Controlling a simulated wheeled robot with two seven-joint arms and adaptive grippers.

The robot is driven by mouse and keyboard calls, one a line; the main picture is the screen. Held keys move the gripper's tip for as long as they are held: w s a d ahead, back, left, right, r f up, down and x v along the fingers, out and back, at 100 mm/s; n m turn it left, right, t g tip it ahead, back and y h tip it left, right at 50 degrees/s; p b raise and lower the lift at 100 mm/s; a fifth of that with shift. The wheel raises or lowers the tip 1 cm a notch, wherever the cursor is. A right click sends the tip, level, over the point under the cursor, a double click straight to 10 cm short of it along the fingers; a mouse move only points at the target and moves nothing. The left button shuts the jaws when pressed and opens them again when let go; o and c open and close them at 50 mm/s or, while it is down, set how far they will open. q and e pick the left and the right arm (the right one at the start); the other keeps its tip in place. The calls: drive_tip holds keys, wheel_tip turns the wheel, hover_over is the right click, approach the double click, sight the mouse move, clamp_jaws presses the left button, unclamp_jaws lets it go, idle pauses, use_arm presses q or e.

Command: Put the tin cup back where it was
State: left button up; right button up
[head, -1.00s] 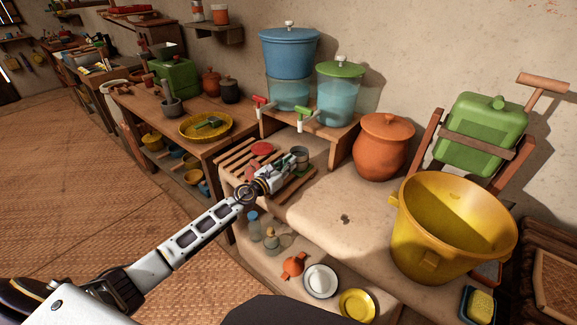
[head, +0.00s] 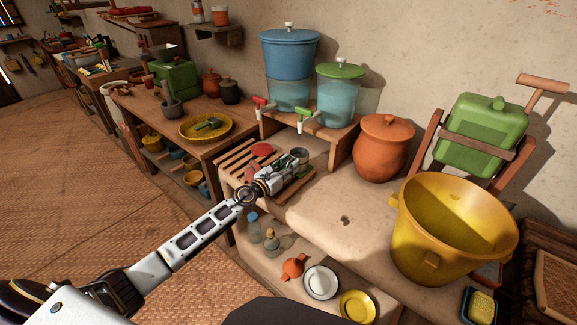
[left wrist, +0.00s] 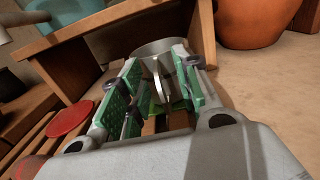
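The grey tin cup (head: 300,154) stands by the slatted wooden rack (head: 233,158), in front of the small wooden stand. In the left wrist view the cup (left wrist: 165,47) is just beyond my fingertips, with its handle (left wrist: 162,80) towards me. My left gripper (head: 291,162) is at the cup. In the left wrist view its green-padded fingers (left wrist: 158,88) are apart, one on each side of the handle, with gaps visible. The fingers hide part of the cup and what lies under it. My right gripper is not in view.
Two water dispensers (head: 338,98) stand on the wooden stand (head: 338,136) behind the cup. A red disc (head: 262,150) lies on the rack. A clay pot (head: 383,148) and a yellow bucket (head: 455,228) stand to the right. The ledge between (head: 335,195) is mostly clear.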

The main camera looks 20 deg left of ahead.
use_arm(q)
drive_tip(key=shift+r, duration=0.1)
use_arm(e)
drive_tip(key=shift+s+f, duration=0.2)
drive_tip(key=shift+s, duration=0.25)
